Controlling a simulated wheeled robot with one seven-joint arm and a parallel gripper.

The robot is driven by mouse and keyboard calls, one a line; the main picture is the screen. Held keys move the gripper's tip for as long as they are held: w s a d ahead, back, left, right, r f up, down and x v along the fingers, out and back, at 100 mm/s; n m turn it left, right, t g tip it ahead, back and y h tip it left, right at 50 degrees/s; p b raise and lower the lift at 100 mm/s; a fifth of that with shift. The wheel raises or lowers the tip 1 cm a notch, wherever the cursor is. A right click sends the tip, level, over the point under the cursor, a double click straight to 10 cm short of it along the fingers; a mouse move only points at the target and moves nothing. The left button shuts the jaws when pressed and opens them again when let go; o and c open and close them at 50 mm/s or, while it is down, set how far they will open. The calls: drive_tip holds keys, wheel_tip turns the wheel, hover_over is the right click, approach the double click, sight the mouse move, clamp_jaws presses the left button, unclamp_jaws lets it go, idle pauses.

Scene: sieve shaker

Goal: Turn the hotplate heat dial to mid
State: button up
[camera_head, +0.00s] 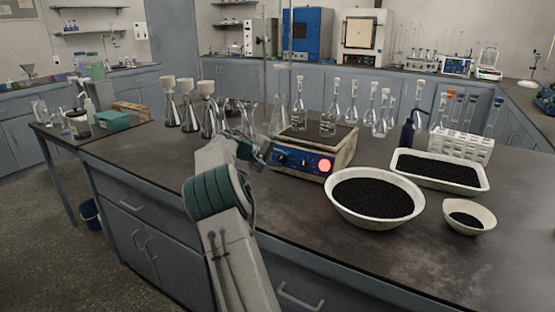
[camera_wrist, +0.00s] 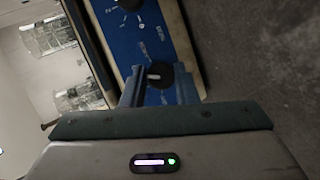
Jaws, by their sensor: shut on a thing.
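The hotplate (camera_head: 340,152) stands on the dark bench, with a blue front panel carrying dark dials and a lit red round lamp at its right end. In the wrist view the blue panel (camera_wrist: 152,40) runs diagonally. My gripper (camera_wrist: 159,88) has one finger on each side of a black dial (camera_wrist: 161,72) and is shut on it. A short white mark on this dial points left in the picture. Another dial (camera_wrist: 130,3) shows at the top edge, clear of the fingers. In the head view my gripper (camera_head: 266,153) is at the panel's left end. The panel lettering is too blurred to read.
Glass flasks (camera_head: 300,115) stand on and behind the hotplate. A large bowl of black grains (camera_head: 334,205), a white tray (camera_head: 476,186) and a small bowl (camera_head: 484,228) are to its right. Funnel-topped flasks (camera_head: 188,120) stand left of my arm. The front bench strip is mostly clear.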

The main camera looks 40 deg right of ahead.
drive_tip(key=o, duration=1)
drive_tip(key=p+v, duration=0.1)
drive_tip(key=v, duration=1.2)
drive_tip(key=shift+a+r+p, duration=0.2)
drive_tip(key=shift+a+p, duration=0.1)
drive_tip(key=shift+a, duration=0.05)
